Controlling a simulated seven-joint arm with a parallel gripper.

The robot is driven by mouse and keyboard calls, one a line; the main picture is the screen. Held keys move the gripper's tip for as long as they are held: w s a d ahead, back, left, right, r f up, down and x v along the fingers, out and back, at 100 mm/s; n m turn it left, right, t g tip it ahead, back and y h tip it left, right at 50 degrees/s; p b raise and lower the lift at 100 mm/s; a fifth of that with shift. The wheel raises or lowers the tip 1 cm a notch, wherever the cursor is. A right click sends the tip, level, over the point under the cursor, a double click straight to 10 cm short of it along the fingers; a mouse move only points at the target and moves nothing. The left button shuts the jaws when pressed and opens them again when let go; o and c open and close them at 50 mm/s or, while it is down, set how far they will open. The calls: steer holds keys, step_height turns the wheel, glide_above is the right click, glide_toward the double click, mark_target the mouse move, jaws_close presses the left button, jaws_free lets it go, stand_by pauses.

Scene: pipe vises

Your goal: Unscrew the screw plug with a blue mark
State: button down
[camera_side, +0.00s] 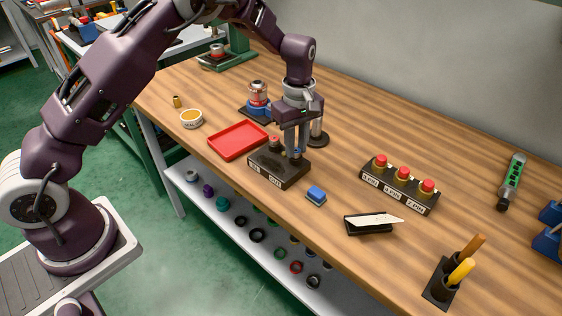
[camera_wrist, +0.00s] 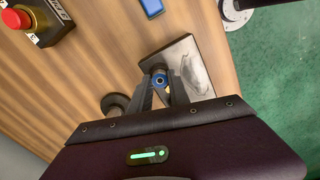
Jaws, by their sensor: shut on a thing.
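A dark block (camera_side: 278,168) with labels on its front stands near the middle of the bench in the side view. A red-marked plug (camera_side: 274,140) stands at the block's left end. My gripper (camera_side: 295,152) points straight down over the block's right end, with its fingers shut on the blue-marked plug. The fingers hide most of this plug in the side view. In the wrist view, the plug's blue ring (camera_wrist: 159,81) with a dark centre shows between the fingertips of my gripper (camera_wrist: 161,85). I cannot tell how far the plug is screwed in.
A red tray (camera_side: 238,141) lies left of the block. Behind it stands a blue vise holding a part (camera_side: 258,100). A round stand (camera_side: 317,139) is close behind my gripper. A blue block (camera_side: 316,195) and a box with red buttons (camera_side: 400,183) lie to the right.

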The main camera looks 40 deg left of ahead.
steer(key=n, duration=0.5)
steer(key=shift+n, duration=0.3)
steer(key=n, duration=0.8)
steer(key=c, duration=1.3)
jaws_free()
